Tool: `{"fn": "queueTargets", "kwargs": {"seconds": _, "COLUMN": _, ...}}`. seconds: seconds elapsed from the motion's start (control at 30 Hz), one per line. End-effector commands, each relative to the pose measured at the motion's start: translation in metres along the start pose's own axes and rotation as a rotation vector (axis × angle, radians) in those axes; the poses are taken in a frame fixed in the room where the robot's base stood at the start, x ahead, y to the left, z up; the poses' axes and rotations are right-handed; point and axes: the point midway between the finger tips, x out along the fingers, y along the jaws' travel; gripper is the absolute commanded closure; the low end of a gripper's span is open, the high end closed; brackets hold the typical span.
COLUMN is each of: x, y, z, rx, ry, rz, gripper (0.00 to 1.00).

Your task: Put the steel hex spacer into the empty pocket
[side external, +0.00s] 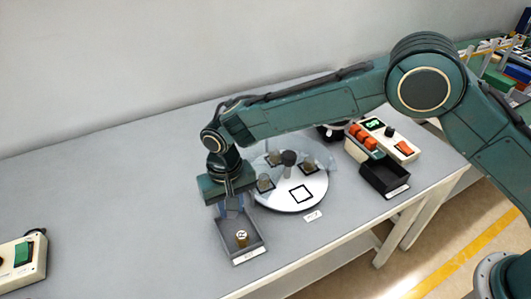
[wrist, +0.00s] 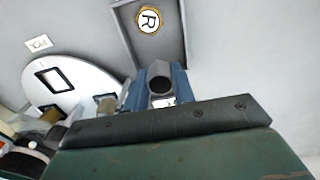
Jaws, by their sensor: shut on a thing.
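My gripper (wrist: 160,84) is shut on a grey steel spacer (wrist: 161,87), seen end-on with a dark round hole between the blue fingers in the wrist view. In the side view my gripper (side external: 232,205) hangs over the back end of a dark tray, left of a white round plate (side external: 289,204); the spacer cannot be made out there. The plate has black-outlined square pockets. The front one (side external: 301,194) is empty, and it also shows in the wrist view (wrist: 53,79). Other pockets hold small parts (side external: 265,182).
The grey tray (side external: 262,244) holds a brass-coloured part marked R (side external: 242,238). A control box (side external: 404,150) and a dark bin (side external: 385,179) stand to the right. The table at left is mostly clear.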

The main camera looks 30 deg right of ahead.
Motion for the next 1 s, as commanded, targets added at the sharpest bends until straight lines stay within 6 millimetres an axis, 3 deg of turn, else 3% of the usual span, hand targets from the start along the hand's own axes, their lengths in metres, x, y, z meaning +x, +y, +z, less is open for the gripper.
{"fn": "queueTargets", "kwargs": {"seconds": 0.17, "x": 0.007, "y": 0.000, "z": 0.000, "rx": 0.000, "ry": 0.000, "rz": 0.000, "gripper": 1.00}}
{"fn": "queueTargets", "kwargs": {"seconds": 0.43, "x": 0.035, "y": 0.000, "z": 0.000, "rx": 0.000, "ry": -0.001, "rz": 0.001, "gripper": 1.00}}
{"fn": "queueTargets", "kwargs": {"seconds": 0.97, "x": 0.042, "y": 0.000, "z": 0.000, "rx": 0.000, "ry": 0.001, "rz": 0.000, "gripper": 1.00}}
{"fn": "queueTargets", "kwargs": {"seconds": 1.0, "x": 0.042, "y": 0.000, "z": 0.000, "rx": 0.000, "ry": 0.000, "rz": 0.000, "gripper": 0.69}}
